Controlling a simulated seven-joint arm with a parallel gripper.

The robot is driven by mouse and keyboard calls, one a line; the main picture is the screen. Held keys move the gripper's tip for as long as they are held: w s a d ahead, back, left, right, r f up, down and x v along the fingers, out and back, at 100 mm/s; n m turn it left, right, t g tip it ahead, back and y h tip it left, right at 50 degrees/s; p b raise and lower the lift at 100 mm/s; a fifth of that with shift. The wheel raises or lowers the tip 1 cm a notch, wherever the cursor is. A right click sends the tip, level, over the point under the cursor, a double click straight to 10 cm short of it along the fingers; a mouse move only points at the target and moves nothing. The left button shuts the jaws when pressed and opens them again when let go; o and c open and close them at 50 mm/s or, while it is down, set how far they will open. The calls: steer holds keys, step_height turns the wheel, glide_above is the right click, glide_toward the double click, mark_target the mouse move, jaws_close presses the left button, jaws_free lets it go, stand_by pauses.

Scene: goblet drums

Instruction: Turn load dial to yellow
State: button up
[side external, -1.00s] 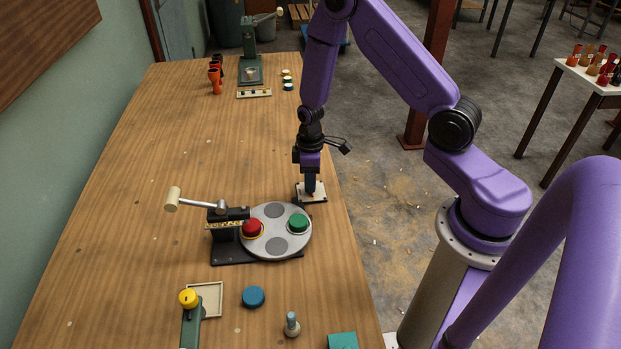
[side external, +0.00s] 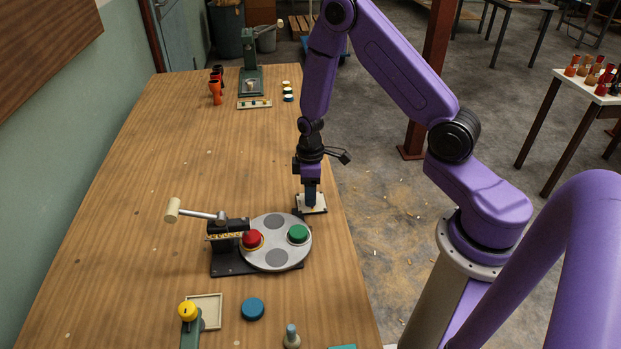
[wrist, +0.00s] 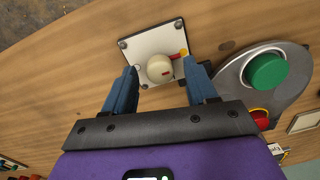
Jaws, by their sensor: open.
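The load dial is a cream round knob (wrist: 159,68) with a small red mark on its face. It sits on a white square plate (wrist: 138,46) with screws at its corners. A yellow mark (wrist: 184,52) shows on the plate to the right of the knob, with a reddish mark close to it. My gripper (wrist: 160,74) is open, with one blue finger on each side of the knob; I cannot tell whether they touch it. In the side external view my gripper (side external: 311,196) points down over the plate (side external: 318,208) and hides the knob.
A grey turntable (side external: 275,257) with a red piece (side external: 252,239) and a green piece (side external: 298,233) stands close by. A mallet (side external: 195,213) extends to its left. A blue disc (side external: 253,309) and yellow-topped lever (side external: 187,311) are nearer the camera. The table's middle is clear.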

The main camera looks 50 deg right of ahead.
step_height(320, 180, up, 17)
steer(key=shift+w+d+r, duration=0.15)
steer(key=shift+w+d, duration=0.05)
steer(key=shift+d, duration=0.05)
stand_by(0.4)
steer(key=s+a+r+n, duration=0.3)
steer(key=s+a+r, duration=0.1)
steer(key=s+a, duration=0.6)
steer(key=s+r+n, duration=0.2)
steer(key=s, duration=1.4)
steer(key=shift+r, duration=0.15)
